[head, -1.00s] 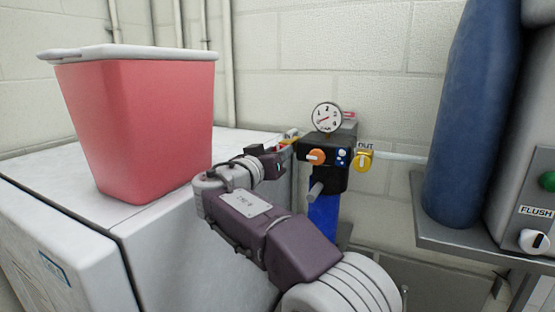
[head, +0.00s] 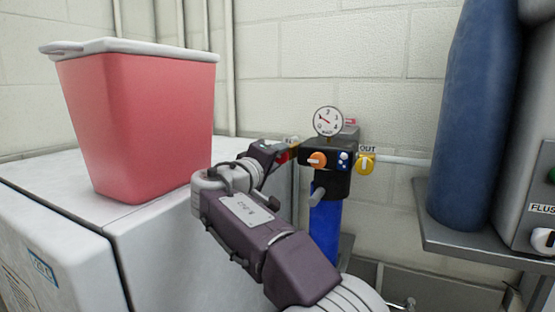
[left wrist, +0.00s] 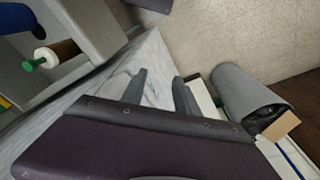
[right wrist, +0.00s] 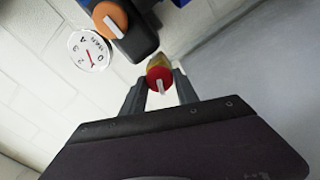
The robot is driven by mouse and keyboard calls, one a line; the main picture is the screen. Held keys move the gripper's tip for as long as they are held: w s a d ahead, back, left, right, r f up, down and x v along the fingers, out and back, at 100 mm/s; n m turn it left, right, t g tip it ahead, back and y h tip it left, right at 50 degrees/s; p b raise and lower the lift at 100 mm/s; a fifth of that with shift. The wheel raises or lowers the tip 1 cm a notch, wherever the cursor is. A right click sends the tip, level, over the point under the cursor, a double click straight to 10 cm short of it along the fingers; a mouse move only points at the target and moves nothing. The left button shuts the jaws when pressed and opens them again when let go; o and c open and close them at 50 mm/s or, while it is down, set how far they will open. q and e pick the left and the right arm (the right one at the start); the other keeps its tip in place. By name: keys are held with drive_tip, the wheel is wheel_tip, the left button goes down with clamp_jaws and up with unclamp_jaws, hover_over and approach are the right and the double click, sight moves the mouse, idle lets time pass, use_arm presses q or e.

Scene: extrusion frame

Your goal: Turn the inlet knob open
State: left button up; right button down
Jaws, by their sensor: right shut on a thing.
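The red inlet knob (right wrist: 156,75) with a white bar on its face sits between the fingers of my right gripper (right wrist: 159,84) in the right wrist view. The fingers are shut on its sides. In the head view my right gripper (head: 273,151) is at the left end of the black filter block (head: 331,152), and only a bit of red (head: 283,157) shows beside it. My left gripper (left wrist: 160,80) is open and empty in the left wrist view and is out of the head view.
The block carries a dial gauge (head: 328,121), an orange knob (head: 317,159) and a yellow knob (head: 366,163) by an OUT label, above a blue filter housing (head: 324,232). A red bin (head: 140,120) stands on the white cabinet (head: 165,240). A blue cylinder (head: 475,120) is at right.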

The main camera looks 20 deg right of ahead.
sight(278, 159)
drive_tip(key=n, duration=0.4)
drive_tip(key=shift+n, duration=0.3)
idle(0.4)
drive_tip(key=c, duration=1)
unclamp_jaws()
drive_tip(key=shift+o, duration=0.2)
drive_tip(key=shift+a+f, duration=0.1)
drive_tip(key=v, duration=0.1)
drive_tip(key=b+v, duration=0.1)
drive_tip(key=v, duration=0.1)
drive_tip(key=b+v, duration=0.1)
drive_tip(key=shift+s+a+f, duration=0.1)
drive_tip(key=shift+a+f, duration=0.1)
drive_tip(key=shift+f, duration=0.1)
drive_tip(key=v, duration=0.1)
drive_tip(key=b+v, duration=0.1)
drive_tip(key=v, duration=0.2)
drive_tip(key=shift+s+a+r, duration=0.15)
drive_tip(key=shift+s+r, duration=0.1)
drive_tip(key=shift+r, duration=0.1)
